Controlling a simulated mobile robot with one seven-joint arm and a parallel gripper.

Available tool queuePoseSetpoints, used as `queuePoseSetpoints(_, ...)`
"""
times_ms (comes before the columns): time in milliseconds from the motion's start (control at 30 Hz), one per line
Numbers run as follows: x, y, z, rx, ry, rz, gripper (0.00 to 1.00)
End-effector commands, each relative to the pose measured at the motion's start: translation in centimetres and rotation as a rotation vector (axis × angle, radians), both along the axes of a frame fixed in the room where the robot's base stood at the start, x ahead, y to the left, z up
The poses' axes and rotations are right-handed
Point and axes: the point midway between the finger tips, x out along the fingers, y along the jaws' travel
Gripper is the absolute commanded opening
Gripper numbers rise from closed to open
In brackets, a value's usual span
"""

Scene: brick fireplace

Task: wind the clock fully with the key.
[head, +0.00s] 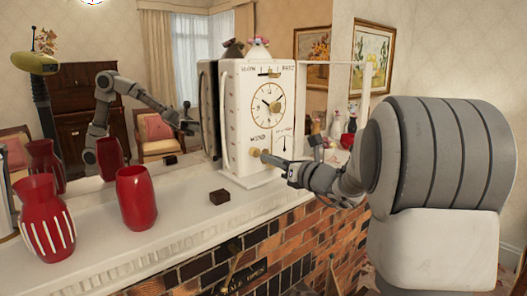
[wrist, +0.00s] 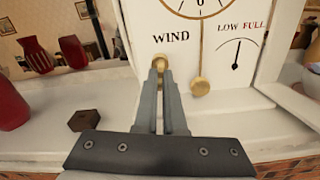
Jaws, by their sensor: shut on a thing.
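The white clock (head: 258,118) stands upright on the mantel, with a round dial and a "WIND" label. The brass winding key (wrist: 158,61) sits in the clock front below "WIND" in the wrist view; in the head view it is a small brass knob (head: 254,152). My gripper (wrist: 162,72) reaches it from the front, fingers close together and shut on the key; the fingertips partly hide it. The LOW–FULL gauge (wrist: 237,54) has its needle pointing almost straight up, about midway. A brass pendulum disc (wrist: 200,87) hangs right of the key.
The white mantel (head: 180,219) carries a dark brown block (head: 220,196), a plain red vase (head: 137,198) and a striped red vase (head: 44,218) left of the clock. A mirror behind reflects the clock and my arm. Figurines (head: 337,124) stand to the right.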

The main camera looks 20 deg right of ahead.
Motion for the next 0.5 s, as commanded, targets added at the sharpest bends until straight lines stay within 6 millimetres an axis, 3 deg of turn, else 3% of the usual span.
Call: queuePoseSetpoints(500,0.14,0.26,0.13,0.232,0.094,0.005,0.0)
